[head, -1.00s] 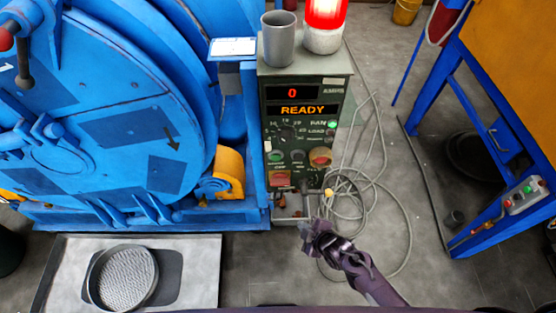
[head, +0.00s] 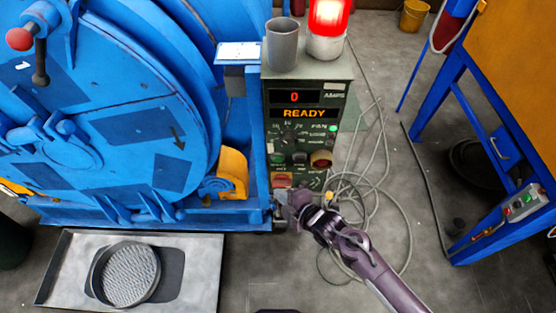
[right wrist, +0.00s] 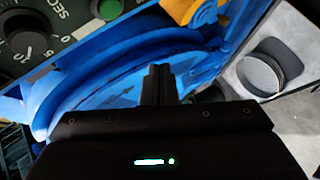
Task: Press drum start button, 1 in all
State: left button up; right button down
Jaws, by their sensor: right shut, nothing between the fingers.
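The green-grey control panel (head: 340,105) stands beside the blue drum machine (head: 110,110). Its displays show 0 and READY. A round green button (head: 277,158) sits at the left of its lower rows; a green button also shows at the top of the right wrist view (right wrist: 107,8). My right gripper (head: 284,198) is shut and empty, just in front of the panel's lower left part, below the green button. Its closed fingers (right wrist: 158,85) point up in the right wrist view. Whether they touch the panel cannot be told. My left gripper is not in view.
A red knob (head: 281,180) and a yellow-ringed red button (head: 321,159) are close by. A grey cup (head: 282,43) and lit red beacon (head: 328,18) stand on top. Looped cable (head: 405,225) lies on the floor. A tray (head: 205,270) holds a round sieve (head: 130,274).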

aim_at(278, 158)
jog(key=w+b, duration=0.4)
jog(key=w, duration=0.4)
jog(key=shift+w, duration=0.3)
jog(key=shift+w+b, duration=0.15)
jog(key=shift+b, duration=0.2)
dwell(1.5)
jog(key=shift+w, duration=0.3)
